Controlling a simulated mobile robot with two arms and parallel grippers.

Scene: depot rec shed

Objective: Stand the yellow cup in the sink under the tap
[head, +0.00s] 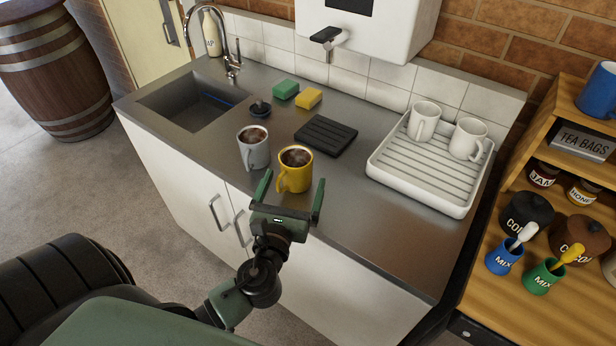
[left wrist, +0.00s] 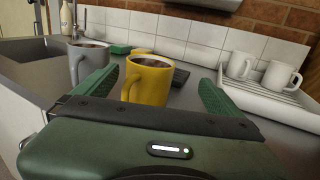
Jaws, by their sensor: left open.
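The yellow cup (head: 295,171) stands upright on the steel counter, filled with a dark drink, its handle toward the left front. It also shows in the left wrist view (left wrist: 148,82), between and beyond the finger tips. My left gripper (head: 293,192) is open, its two fingers pointing at the cup from the front edge of the counter; nothing is held. The sink (head: 192,101) is at the left end of the counter, with a thin blue thing in it. The tap (head: 231,62) arches over the sink's back edge. My right gripper is not in view.
A grey cup (head: 253,150) with a dark drink stands close left of the yellow cup. A sink plug (head: 260,109), green sponge (head: 285,89), yellow sponge (head: 308,98) and black mat (head: 326,136) lie behind. A white drainer (head: 420,181) with two white cups is at right.

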